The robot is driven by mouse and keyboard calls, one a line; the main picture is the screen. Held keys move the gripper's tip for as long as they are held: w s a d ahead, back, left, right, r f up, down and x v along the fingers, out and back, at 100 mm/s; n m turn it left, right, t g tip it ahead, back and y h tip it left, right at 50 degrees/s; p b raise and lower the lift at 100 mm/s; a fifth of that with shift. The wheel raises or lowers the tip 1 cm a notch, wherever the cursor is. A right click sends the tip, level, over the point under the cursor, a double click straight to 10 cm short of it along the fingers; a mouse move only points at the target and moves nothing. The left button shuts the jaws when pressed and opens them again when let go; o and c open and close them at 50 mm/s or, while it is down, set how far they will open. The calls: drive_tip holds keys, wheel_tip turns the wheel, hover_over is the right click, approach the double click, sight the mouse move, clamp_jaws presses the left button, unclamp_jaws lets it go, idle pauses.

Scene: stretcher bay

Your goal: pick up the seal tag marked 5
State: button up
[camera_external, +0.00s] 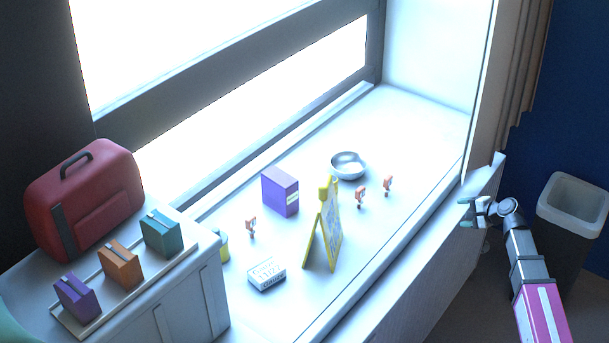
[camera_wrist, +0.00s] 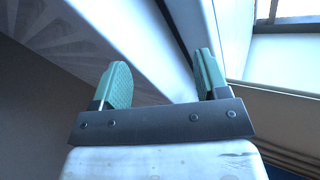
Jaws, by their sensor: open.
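Three small orange-and-white tags stand on the white window sill (camera_external: 415,125) in the external view. One tag (camera_external: 251,227) is at the left, in front of the purple box. Another tag (camera_external: 360,196) is right of the yellow stand, and a third tag (camera_external: 387,185) is a little farther right. Their marks are too small to read, so I cannot tell which one is 5. My gripper (camera_external: 466,212) is at the right, by the sill's outer edge, apart from all the tags. In the wrist view my gripper (camera_wrist: 162,72) is open and empty, with no tag in sight.
A yellow folding stand (camera_external: 326,230), a purple box (camera_external: 280,192), a metal bowl (camera_external: 348,166) and a white labelled box (camera_external: 267,274) stand on the sill. A red case (camera_external: 85,200) and several small boxes are on the left cabinet. A bin (camera_external: 574,205) is at right.

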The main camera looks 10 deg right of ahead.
drive_tip(key=w+a+r+m+t+y, duration=0.1)
drive_tip(key=w+a+r+m+y, duration=0.15)
drive_tip(key=a+r+m, duration=0.35)
drive_tip(key=m+t+y, duration=0.2)
drive_tip(key=m+y, duration=0.1)
drive_tip(key=m, duration=0.5)
approach(391, 178)
drive_tip(key=shift+w+a+r, duration=0.25)
drive_tip(key=shift+a, duration=0.25)
drive_tip(key=shift+w+a+r, duration=0.25)
drive_tip(key=shift+a, duration=0.3)
drive_tip(key=x, duration=0.5)
drive_tip(key=shift+w, duration=0.15)
drive_tip(key=shift+f+x, duration=0.25)
drive_tip(key=shift+x, duration=1.05)
drive_tip(key=shift+f+x, duration=0.2)
drive_tip(key=shift+x, duration=1.15)
drive_tip(key=shift+w+d, duration=0.1)
drive_tip(key=c, duration=1)
